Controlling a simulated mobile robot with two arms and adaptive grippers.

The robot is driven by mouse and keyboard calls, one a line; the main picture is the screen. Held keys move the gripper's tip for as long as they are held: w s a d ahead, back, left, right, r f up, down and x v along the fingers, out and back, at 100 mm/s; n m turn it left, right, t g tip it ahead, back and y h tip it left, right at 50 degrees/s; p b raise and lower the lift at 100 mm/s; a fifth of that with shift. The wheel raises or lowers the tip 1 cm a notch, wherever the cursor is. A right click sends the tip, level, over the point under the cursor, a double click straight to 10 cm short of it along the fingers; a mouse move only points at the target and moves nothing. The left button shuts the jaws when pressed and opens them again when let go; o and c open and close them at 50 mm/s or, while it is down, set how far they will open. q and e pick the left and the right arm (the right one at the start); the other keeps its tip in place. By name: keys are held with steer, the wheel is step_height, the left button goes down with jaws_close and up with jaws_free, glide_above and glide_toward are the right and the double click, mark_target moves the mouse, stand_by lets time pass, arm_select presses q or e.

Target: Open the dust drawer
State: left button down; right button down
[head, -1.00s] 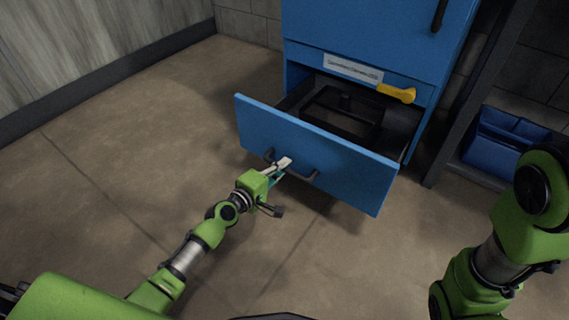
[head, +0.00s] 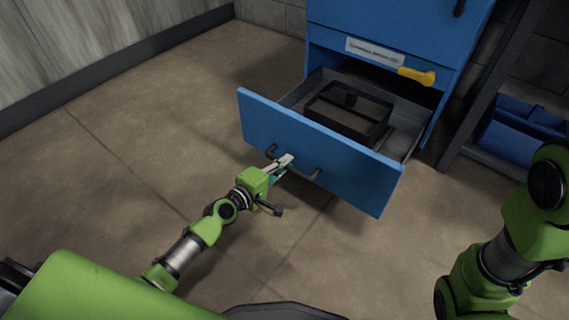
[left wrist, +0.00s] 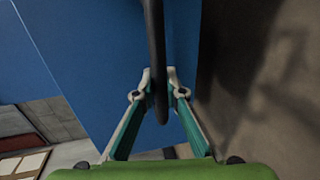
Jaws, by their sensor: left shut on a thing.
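The dust drawer (head: 310,150) at the bottom of the blue cabinet (head: 395,25) stands well pulled out, with a dark rectangular frame (head: 347,112) lying inside it. Its front carries a dark bar handle (head: 303,173). My left gripper (head: 284,163) is shut on the handle near its middle. In the left wrist view the fingertips (left wrist: 159,80) close around the dark handle bar (left wrist: 155,40), in front of the blue drawer front (left wrist: 80,60). My right arm shows at the right edge, but its gripper is outside the picture.
A yellow lever (head: 416,76) sits on the cabinet above the drawer, beside a white label (head: 375,51). Blue bins (head: 515,135) stand on a dark rack at right. The floor (head: 130,150) at left is clear.

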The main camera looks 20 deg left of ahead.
arm_select(q)
steer(key=c, duration=2.1)
jaws_free()
steer(key=shift+a, duration=0.1)
steer(key=shift+s, duration=0.1)
steer(key=v, duration=1.2)
